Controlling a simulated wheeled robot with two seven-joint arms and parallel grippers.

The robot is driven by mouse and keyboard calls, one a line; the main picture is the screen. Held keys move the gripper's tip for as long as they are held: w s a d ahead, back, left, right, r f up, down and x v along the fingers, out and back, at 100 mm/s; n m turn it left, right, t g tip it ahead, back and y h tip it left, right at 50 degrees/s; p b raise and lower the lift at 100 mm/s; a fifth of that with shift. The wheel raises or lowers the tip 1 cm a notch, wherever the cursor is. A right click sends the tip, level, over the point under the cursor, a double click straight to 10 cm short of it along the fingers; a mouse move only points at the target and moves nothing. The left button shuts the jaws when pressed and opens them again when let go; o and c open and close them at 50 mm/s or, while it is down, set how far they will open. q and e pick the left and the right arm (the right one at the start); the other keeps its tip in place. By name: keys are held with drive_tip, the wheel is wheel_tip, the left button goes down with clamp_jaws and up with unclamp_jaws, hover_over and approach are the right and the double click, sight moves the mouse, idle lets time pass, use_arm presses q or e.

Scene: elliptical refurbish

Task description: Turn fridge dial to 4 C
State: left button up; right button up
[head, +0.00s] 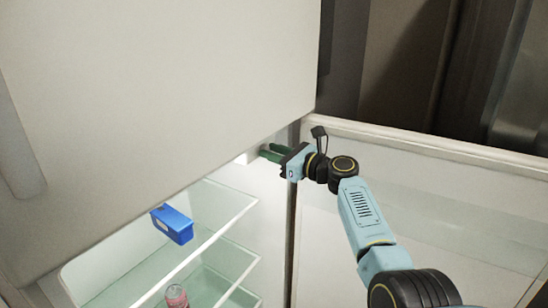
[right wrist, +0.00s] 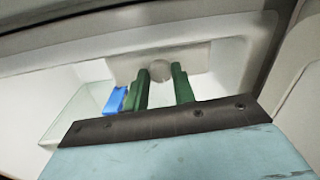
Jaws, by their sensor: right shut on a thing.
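The fridge (head: 150,110) stands with its lower compartment open. The round, pale dial (right wrist: 160,68) is on a light panel at the top of the compartment in the right wrist view. My right gripper (head: 265,153) reaches in under the upper door's bottom edge at the right. Its green fingers lie on either side of the dial in the right wrist view, and it is shut on the dial. In the head view the dial is hidden. No temperature marks on the dial are legible. My left gripper is not in view.
Glass shelves (head: 222,218) fill the compartment below. A blue box (head: 172,224) is on the upper shelf, and a pink-capped bottle (head: 176,296) is lower down. The open lower door (head: 450,215) stands to the right, behind and beside my right arm.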

drive_tip(key=shift+n, duration=0.5)
drive_tip(key=o, duration=1)
drive_tip(key=p+v, duration=0.2)
drive_tip(key=v, duration=1.1)
drive_tip(key=shift+s, duration=0.15)
drive_tip(key=shift+d+f, duration=0.1)
drive_tip(key=shift+d, duration=0.05)
